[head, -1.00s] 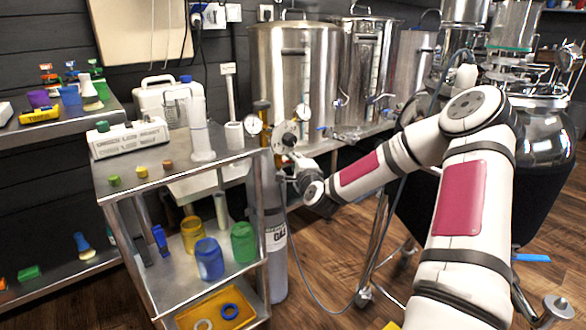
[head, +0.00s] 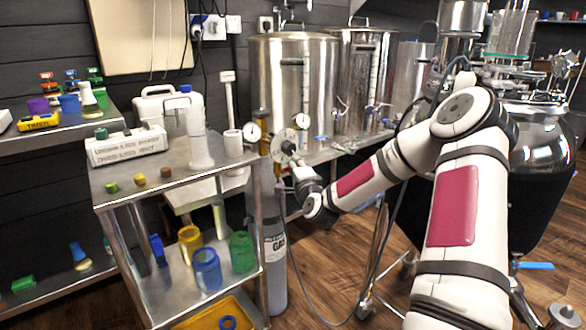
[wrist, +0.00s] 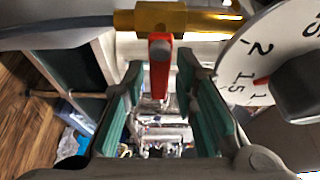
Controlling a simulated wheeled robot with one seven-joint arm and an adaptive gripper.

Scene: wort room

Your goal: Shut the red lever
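The red lever (wrist: 160,66) shows in the wrist view, hanging down from a brass valve body (wrist: 152,19). It lies between the fingertips of my gripper (wrist: 160,88). The teal-padded fingers are spread open, with a visible gap on each side of the lever. In the head view my gripper (head: 291,160) is at the fittings above the gas cylinder (head: 274,262). The lever cannot be made out there.
A numbered dial with a dark knob (wrist: 300,85) sits close to the right finger. Round gauges (head: 251,132) flank the fittings. A steel cart (head: 180,168) with jars stands left, steel kettles (head: 294,85) behind. A hose hangs below the arm.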

